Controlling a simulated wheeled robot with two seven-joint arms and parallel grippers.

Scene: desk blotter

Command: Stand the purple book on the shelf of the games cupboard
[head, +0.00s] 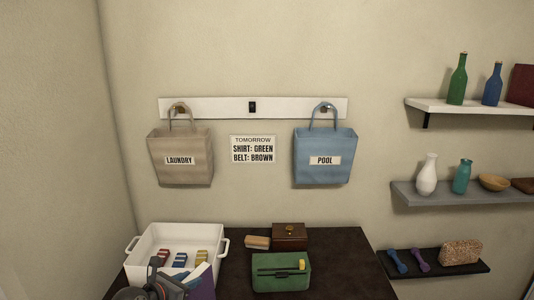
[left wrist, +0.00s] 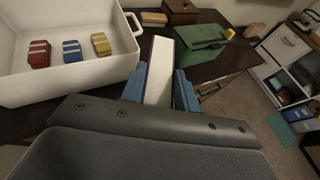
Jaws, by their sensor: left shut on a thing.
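The purple book (head: 205,286) shows at the bottom of the head view, partly hidden by my left gripper (head: 188,280). In the left wrist view, my left gripper (left wrist: 158,92) is shut on the book (left wrist: 158,72), with a blue finger on each side. Its white page edge faces the camera, with a thin purple cover edge beside it. My right gripper is not in view. A white shelf unit (left wrist: 284,45) stands at the right of the left wrist view; I cannot tell whether it is the games cupboard.
A white bin (head: 150,244) holding red, blue and yellow items stands left on the dark table (head: 345,270). A green box (head: 281,279), a brown box (head: 289,234) and a tan block (head: 257,242) stand right of it. The table's right part is clear. Wall shelves (head: 455,106) are at right.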

